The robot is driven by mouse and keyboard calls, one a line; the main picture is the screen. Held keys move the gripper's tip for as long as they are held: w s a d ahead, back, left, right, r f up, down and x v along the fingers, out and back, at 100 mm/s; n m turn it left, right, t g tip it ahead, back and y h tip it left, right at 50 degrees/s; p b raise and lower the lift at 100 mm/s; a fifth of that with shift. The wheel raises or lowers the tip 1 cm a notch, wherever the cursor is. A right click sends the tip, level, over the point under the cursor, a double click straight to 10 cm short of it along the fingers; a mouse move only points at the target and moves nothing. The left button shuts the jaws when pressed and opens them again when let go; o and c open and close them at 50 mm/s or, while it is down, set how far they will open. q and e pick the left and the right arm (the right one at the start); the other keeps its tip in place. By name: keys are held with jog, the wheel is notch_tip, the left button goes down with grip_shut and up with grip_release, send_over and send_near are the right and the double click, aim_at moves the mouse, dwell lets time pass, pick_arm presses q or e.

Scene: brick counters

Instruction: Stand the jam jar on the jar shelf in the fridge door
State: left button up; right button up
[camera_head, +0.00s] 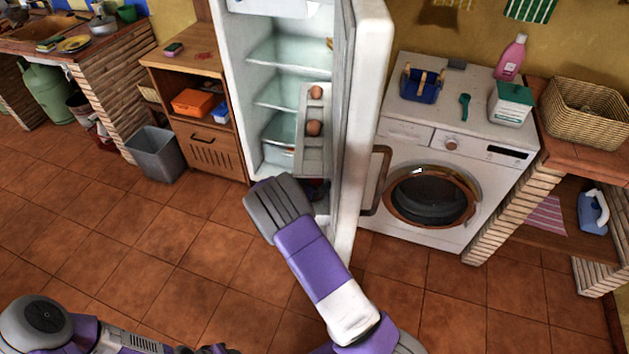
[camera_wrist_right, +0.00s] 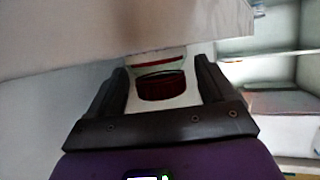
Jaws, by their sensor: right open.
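The fridge (camera_head: 283,88) stands open, its door (camera_head: 361,110) swung out to the right. My right gripper (camera_head: 317,190) reaches low inside the door, partly hidden by my own arm. In the right wrist view, my right gripper (camera_wrist_right: 162,78) is open, with one dark finger on each side of a jar with a dark red lid (camera_wrist_right: 160,88), likely the jam jar. The jar stands on a pale surface and appears apart from the fingers. I cannot tell whether this surface is the jar shelf. My left arm shows at the lower left; its gripper is out of view.
An egg rack (camera_head: 302,160) with eggs sits on the door's inner side above my right gripper. The washing machine (camera_head: 430,190) stands right of the door. A grey bin (camera_head: 155,155) stands left of the fridge. The tiled floor in front is clear.

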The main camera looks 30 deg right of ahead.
jog(key=shift+r, duration=0.1)
jog(key=shift+a+r, duration=0.2)
jog(key=shift+a, duration=0.1)
jog(key=p+v, duration=0.3)
jog(key=v, duration=0.8)
jog(key=shift+s+a, duration=0.15)
jog(key=shift+s, duration=0.05)
